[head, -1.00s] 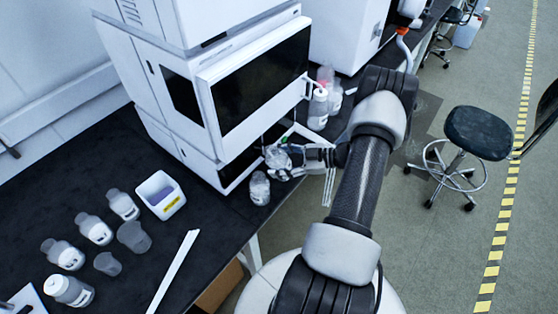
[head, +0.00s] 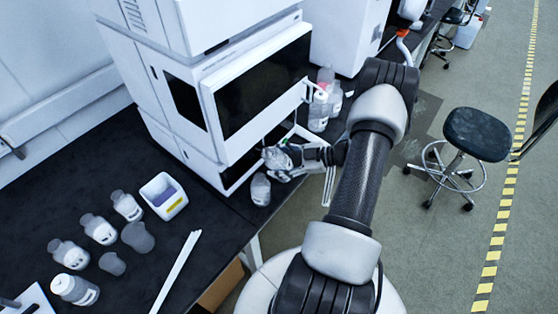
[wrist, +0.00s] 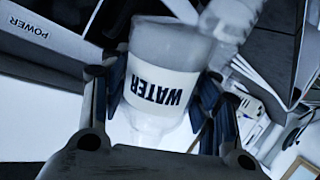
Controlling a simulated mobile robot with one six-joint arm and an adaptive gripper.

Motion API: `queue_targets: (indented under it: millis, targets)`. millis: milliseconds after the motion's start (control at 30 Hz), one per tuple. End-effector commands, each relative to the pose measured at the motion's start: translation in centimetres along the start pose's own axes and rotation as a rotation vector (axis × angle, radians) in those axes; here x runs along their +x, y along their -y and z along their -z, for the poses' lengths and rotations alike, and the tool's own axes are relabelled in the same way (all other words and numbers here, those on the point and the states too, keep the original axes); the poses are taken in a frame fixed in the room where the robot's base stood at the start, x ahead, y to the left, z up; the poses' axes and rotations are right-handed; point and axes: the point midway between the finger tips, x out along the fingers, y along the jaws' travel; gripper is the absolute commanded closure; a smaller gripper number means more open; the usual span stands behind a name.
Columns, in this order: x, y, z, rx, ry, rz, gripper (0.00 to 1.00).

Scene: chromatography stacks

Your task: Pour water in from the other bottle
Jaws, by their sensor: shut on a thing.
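My gripper (head: 288,160) is shut on a clear bottle labelled WATER (wrist: 160,72), beside the lower front of the white instrument stack. In the wrist view the bottle sits between both fingers, with its label upside down in the picture. In the head view the held bottle (head: 272,157) looks tipped towards the left and is partly hidden by the fingers. A second clear bottle (head: 260,190) stands upright on the black bench, just below the held one in the picture. I cannot tell whether water is flowing.
The instrument stack (head: 215,110) rises close behind my gripper. Several bottles and cups (head: 100,230) and a white box with a yellow label (head: 163,196) stand at left. More bottles (head: 319,110) stand beyond my gripper. A stool (head: 476,135) is on the floor at right.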

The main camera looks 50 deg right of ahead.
Motion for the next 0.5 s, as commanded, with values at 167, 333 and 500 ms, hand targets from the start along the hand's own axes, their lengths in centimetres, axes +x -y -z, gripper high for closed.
queue_targets:
  millis: [167,333,500]
  targets:
    - [-0.02,-0.04,0.09,-0.004,0.003,-0.001,0.82]
    - [-0.02,-0.04,0.09,-0.004,0.003,0.000,0.82]
    - [-0.14,-0.17,0.04,-0.036,0.038,-0.001,0.82]
